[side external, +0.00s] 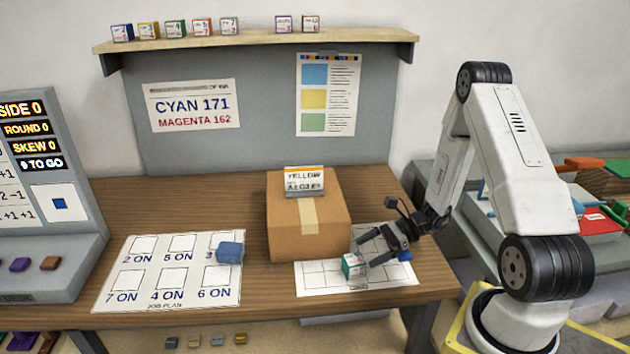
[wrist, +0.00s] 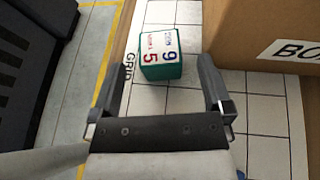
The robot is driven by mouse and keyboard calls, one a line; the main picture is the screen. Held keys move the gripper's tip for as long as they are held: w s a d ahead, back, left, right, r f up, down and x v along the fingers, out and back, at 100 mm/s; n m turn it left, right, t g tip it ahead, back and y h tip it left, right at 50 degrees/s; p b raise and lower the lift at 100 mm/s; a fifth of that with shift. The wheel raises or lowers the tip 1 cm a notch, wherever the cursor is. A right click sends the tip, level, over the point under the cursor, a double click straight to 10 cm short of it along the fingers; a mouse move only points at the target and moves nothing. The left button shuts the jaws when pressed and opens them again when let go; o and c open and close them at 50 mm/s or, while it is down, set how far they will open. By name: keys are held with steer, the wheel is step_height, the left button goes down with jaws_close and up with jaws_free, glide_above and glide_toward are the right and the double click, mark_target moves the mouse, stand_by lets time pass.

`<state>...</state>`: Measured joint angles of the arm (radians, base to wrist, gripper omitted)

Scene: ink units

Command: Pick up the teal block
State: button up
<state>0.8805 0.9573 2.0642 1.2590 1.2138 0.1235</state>
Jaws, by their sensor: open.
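The teal block (side external: 352,266) sits on the white grid sheet (side external: 310,277) in front of the cardboard box. In the wrist view the teal block (wrist: 161,53) shows a white label with the numbers 9 and 5, and lies ahead of the fingertips, between their lines and nearer the left one. My gripper (side external: 366,252) is open and low over the sheet, just right of the block. In the wrist view my gripper (wrist: 158,72) has its two fingers apart with nothing between them at the near end. I cannot tell whether a fingertip touches the block.
A blue block (side external: 229,252) lies on the job plan sheet (side external: 122,290) at left. Another blue piece (side external: 405,255) shows beside my gripper. A shelf (side external: 255,40) holds several small blocks.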

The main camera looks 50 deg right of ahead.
mark_target(353, 259)
steer(key=shift+x, duration=3.2)
steer(key=shift+d+f, duration=0.1)
steer(key=shift+s, duration=0.1)
steer(key=c, duration=1.2)
steer(key=shift+c, duration=0.3)
steer(key=shift+r, duration=5.05)
